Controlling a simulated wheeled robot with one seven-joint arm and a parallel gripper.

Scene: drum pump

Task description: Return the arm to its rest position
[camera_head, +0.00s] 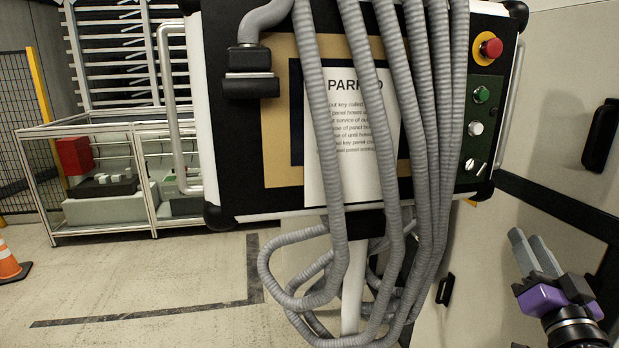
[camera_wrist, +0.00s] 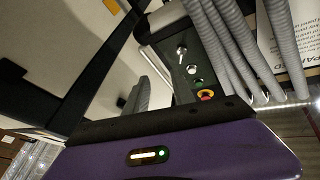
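My gripper (camera_head: 527,238) is at the lower right of the head view, with a purple body and two grey fingers. The fingers lie side by side and look closed, with nothing seen between them. They point up and left, apart in the picture from the hanging control panel (camera_head: 235,160).
Grey corrugated hoses (camera_head: 425,110) hang in front of the panel and loop below it. The panel carries a red button (camera_head: 491,48), also in the wrist view (camera_wrist: 206,95), and a paper notice (camera_head: 350,125). A pale cabinet (camera_head: 560,110) stands at right.

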